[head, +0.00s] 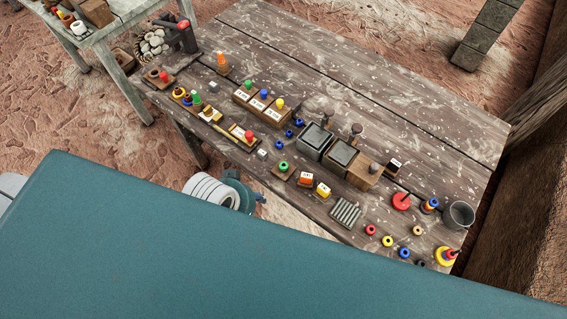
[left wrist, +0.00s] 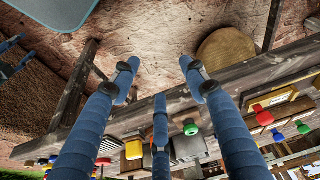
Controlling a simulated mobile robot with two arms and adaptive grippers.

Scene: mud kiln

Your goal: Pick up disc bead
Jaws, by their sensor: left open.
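Several ring-shaped beads lie near the front edge of the table: a red bead (head: 370,230), a yellow bead (head: 387,241), a blue bead (head: 405,253), a black bead (head: 419,263) and a tan bead (head: 418,230). I cannot tell which one is the disc bead. A green ring (head: 283,166) sits on a small brown board. My left gripper (left wrist: 160,84) has its three blue fingers spread and empty, beside the table edge.
The wooden table (head: 400,120) is bare along its back half. Grey bins (head: 315,140), a metal cup (head: 459,215), ridged grey rods (head: 346,212) and a red disc (head: 401,201) stand on it. A smaller table (head: 98,38) is at the upper left.

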